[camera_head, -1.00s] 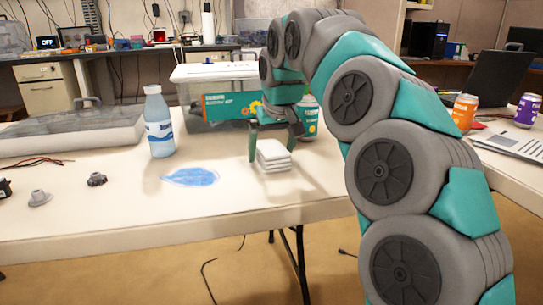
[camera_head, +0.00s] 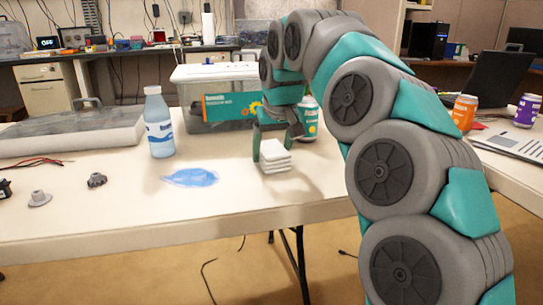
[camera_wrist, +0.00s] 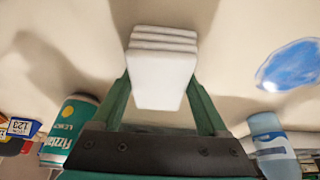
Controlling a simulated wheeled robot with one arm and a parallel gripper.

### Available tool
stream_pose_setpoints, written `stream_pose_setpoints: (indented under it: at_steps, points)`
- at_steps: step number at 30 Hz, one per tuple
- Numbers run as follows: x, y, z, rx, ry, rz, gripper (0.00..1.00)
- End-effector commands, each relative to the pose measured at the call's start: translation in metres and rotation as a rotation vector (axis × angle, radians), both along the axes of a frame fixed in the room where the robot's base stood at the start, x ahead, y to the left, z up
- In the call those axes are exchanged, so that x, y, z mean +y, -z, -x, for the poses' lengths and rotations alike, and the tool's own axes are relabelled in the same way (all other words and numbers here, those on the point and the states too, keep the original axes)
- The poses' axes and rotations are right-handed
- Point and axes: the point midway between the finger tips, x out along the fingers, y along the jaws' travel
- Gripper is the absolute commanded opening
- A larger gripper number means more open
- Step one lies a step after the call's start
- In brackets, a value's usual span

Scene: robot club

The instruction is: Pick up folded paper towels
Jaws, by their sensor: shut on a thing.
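The folded paper towels (camera_head: 274,157) are a small white layered stack above the white table, right of the blue spill. My gripper (camera_head: 272,147) comes down on them from behind, with green fingers on either side of the stack. In the wrist view the folded paper towels (camera_wrist: 161,75) sit between the two fingertips of my gripper (camera_wrist: 161,88), which is shut on them. Whether the stack's underside still touches the table is hard to tell.
A blue puddle (camera_head: 191,177) lies on the table (camera_head: 120,215), with a water bottle (camera_head: 159,125) behind it. A green can (camera_head: 308,118) and a clear bin (camera_head: 215,80) stand close behind my gripper. An orange can (camera_head: 465,112) is at right.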

Motion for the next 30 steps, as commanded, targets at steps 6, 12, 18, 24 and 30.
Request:
stream_pose_setpoints:
  at_steps: [6, 12, 18, 24, 30]
  points:
    - [0.000, -0.001, 0.000, 0.000, 0.000, 0.000, 0.23]
    - [0.000, -0.007, 0.000, 0.002, 0.001, 0.001, 0.23]
    - [0.000, -0.020, -0.001, -0.003, 0.002, -0.001, 0.23]
    - [0.000, -0.031, -0.001, 0.002, 0.001, 0.001, 0.23]
    - [-0.001, -0.042, 0.002, -0.002, 0.001, -0.002, 0.23]
